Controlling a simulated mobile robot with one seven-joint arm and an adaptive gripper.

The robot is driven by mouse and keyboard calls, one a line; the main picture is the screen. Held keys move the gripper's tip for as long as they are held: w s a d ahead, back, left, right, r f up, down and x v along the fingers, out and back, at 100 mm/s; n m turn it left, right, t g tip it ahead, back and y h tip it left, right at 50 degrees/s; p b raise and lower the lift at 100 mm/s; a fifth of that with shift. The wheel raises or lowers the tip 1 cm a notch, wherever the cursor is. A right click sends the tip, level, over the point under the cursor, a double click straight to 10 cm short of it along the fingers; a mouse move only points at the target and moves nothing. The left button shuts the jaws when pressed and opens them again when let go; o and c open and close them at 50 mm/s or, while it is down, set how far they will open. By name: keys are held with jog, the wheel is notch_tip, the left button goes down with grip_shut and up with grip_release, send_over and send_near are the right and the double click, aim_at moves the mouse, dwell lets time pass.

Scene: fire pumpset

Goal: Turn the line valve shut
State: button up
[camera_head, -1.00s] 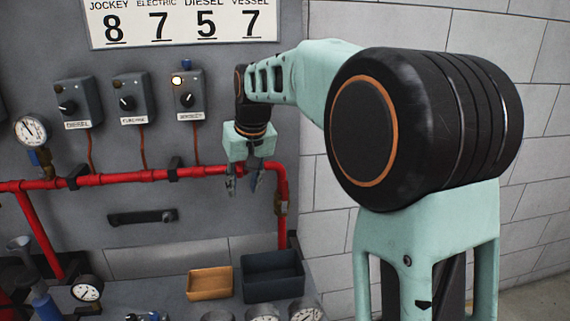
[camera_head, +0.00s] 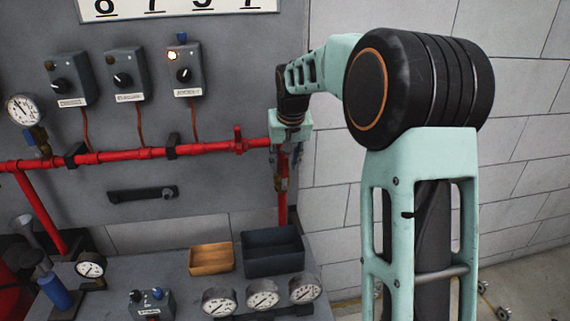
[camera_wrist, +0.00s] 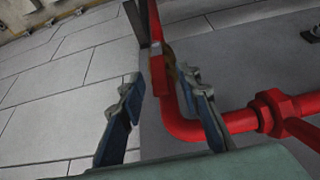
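A red pipe (camera_head: 120,155) runs along the grey panel and turns down at its right end. On its horizontal run is a red fitting with a short upright handle (camera_head: 240,142), also in the wrist view (camera_wrist: 270,112). On the downward run is a brass-coloured part (camera_head: 282,184) beside a red strip like a lever (camera_wrist: 155,35). I cannot tell for certain which of these is the line valve. My gripper (camera_head: 286,165) is at the pipe's corner, fingers down. In the wrist view my gripper (camera_wrist: 159,84) is open, with the downward pipe appearing between its fingers; contact is unclear.
Three control boxes (camera_head: 126,74) and a black bar handle (camera_head: 142,194) are on the panel. Below are an orange tray (camera_head: 212,272), a dark bin (camera_head: 250,268), several gauges (camera_head: 262,294) and a small switch box (camera_head: 165,311). A block wall (camera_head: 330,225) stands on the right.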

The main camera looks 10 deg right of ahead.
jog(key=shift+w+f, duration=0.1)
jog(key=shift+f, duration=0.2)
grip_shut()
